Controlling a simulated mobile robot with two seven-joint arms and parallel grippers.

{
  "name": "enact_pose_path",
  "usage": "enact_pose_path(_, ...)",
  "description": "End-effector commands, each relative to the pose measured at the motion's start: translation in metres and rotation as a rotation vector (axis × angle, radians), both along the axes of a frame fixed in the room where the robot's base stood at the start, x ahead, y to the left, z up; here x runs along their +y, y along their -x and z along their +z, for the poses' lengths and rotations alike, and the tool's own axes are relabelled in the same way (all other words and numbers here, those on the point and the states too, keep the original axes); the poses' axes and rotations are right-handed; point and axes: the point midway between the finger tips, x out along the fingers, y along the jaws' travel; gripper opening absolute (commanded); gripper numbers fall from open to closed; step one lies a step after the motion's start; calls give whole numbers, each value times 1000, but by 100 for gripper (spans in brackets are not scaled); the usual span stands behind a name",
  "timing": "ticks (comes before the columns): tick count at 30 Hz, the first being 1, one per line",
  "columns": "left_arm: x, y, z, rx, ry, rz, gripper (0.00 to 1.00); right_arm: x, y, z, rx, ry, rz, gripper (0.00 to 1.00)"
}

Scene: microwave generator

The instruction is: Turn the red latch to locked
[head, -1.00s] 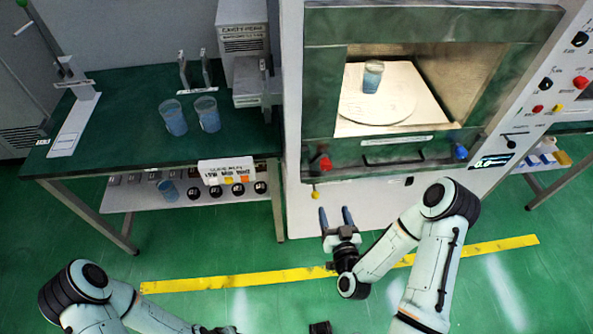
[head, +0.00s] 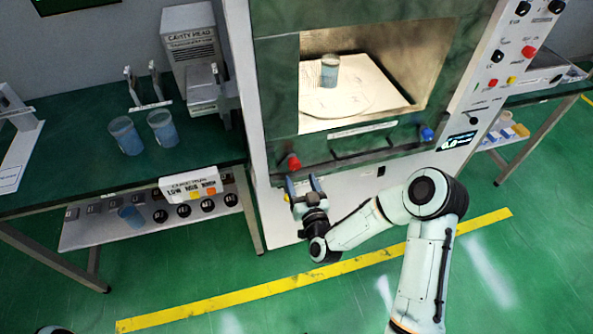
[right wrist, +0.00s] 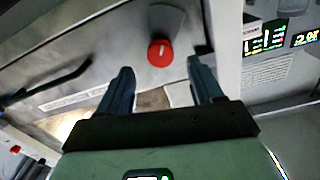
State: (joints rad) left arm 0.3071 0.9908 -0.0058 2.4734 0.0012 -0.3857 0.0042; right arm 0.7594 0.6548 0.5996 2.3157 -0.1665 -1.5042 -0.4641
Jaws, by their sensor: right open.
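The red latch (head: 293,162) is a small red knob at the lower left corner of the microwave generator's door frame (head: 345,150). In the right wrist view the red latch (right wrist: 160,52) shows as a round red knob on a grey plate, just beyond the fingertips and between their lines. My right gripper (head: 303,184) is open and empty, just below the latch and apart from it. The right wrist view shows its two dark fingers (right wrist: 160,72) spread wide. My left gripper is out of view.
A blue knob (head: 427,134) sits at the frame's lower right, with a dark handle (head: 360,147) between. A blue cup (head: 330,70) stands inside the lit cavity. Two blue cups (head: 162,128) stand on the green bench (head: 75,115) at left. Open floor lies in front.

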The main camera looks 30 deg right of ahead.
Motion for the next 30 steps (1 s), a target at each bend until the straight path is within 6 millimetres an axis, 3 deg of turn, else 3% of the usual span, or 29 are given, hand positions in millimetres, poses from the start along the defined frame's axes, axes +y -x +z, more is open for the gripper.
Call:
enact_pose_path(3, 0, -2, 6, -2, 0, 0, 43, -6, -22, 1, -1, -1, -2, 66)
enact_pose_path(9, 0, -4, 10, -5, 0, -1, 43, -10, -44, 0, 1, -1, 1, 66)
enact_pose_path(20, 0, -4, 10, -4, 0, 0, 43, -11, -49, -1, 2, 1, 2, 66)
enact_pose_path(26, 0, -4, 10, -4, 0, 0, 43, -11, -49, -1, 2, 1, 1, 9)
enact_pose_path(30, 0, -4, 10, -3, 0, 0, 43, -11, -49, -1, 1, 0, 1, 9)
